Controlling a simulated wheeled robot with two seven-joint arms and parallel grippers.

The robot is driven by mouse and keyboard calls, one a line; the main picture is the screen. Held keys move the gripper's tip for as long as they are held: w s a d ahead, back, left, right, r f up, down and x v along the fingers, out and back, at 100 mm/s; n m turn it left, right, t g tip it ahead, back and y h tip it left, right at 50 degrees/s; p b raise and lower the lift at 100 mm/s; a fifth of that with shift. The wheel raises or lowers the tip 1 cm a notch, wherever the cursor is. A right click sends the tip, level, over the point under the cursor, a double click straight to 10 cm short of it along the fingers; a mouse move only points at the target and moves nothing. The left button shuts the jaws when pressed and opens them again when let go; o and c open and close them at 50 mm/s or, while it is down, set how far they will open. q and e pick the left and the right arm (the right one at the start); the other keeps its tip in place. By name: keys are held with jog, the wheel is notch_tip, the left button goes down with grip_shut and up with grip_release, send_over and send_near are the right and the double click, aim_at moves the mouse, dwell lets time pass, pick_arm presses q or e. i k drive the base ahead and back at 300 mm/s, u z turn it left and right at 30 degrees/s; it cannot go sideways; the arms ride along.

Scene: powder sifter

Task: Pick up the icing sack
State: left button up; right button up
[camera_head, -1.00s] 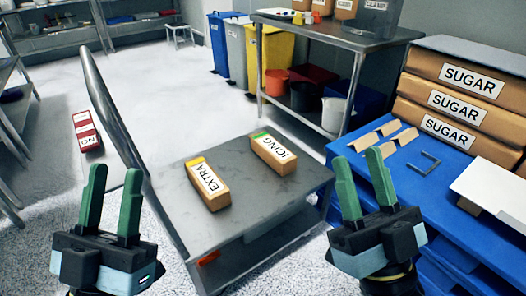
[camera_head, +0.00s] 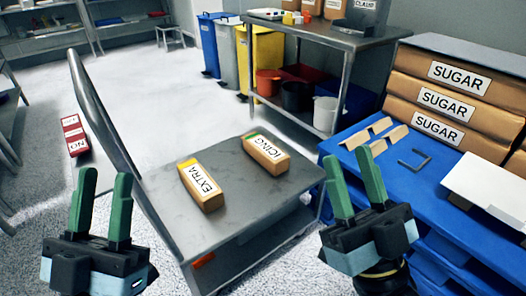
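The icing sack (camera_head: 266,155) is a tan block-like bag with a white ICING label and a green mark at its far left end. It lies on the grey cart (camera_head: 232,238), toward the back right of its top. My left gripper (camera_head: 102,205) is open and empty at the lower left, left of the cart. My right gripper (camera_head: 356,185) is open and empty to the right of the cart, beside the blue table. Neither gripper touches the sack.
A similar sack labelled EXTRA (camera_head: 202,186) lies left of the icing sack. The cart has a tall handle (camera_head: 97,110) on its left. A blue table (camera_head: 405,180) with stacked sugar sacks (camera_head: 446,104) stands at right. A red box (camera_head: 75,136) is on the floor.

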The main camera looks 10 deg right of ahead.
aim_at(275, 160)
jog(key=z, duration=2.25)
jog(key=i, duration=1.5)
jog(key=u, duration=3.25)
jog(key=i, duration=0.65)
jog(key=z, duration=0.05)
